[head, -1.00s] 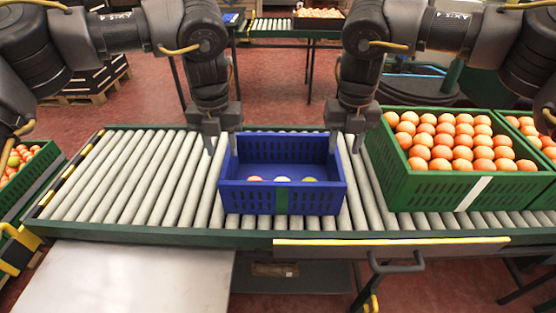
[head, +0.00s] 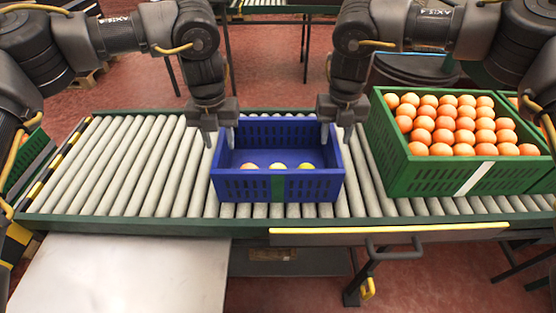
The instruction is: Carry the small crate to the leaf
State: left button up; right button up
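The small crate, blue with a green strip on its front (head: 240,187), stands on the roller conveyor (head: 130,170). Several fruits, orange and yellowish, show low inside it. My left gripper (head: 219,138) is at the crate's left wall, its two fingers apart, one outside and one at or just inside the rim. My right gripper (head: 335,136) is at the right wall in the same way, fingers apart, one on each side of the rim. I cannot tell whether any finger touches. The leaf, a pale flat plate (head: 125,275), lies bare in front of the conveyor at lower left.
A large green crate (head: 490,178) full of oranges stands on the conveyor close to the right of the small crate. The rollers to the left are clear. A yellow-edged bar with a handle (head: 395,236) runs along the conveyor's front at right.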

aim_at(223, 154)
pick_arm(q)
jog(key=shift+a+f, duration=0.1)
jog(key=shift+f, duration=2.8)
pick_arm(e)
jog(key=shift+f, duration=2.9)
pick_arm(q)
jog(key=shift+c, duration=0.4)
pick_arm(e)
jog(key=shift+c, duration=0.4)
pick_arm(q)
grip_shut()
pick_arm(e)
grip_shut()
pick_arm(q)
jog(key=shift+r, duration=0.1)
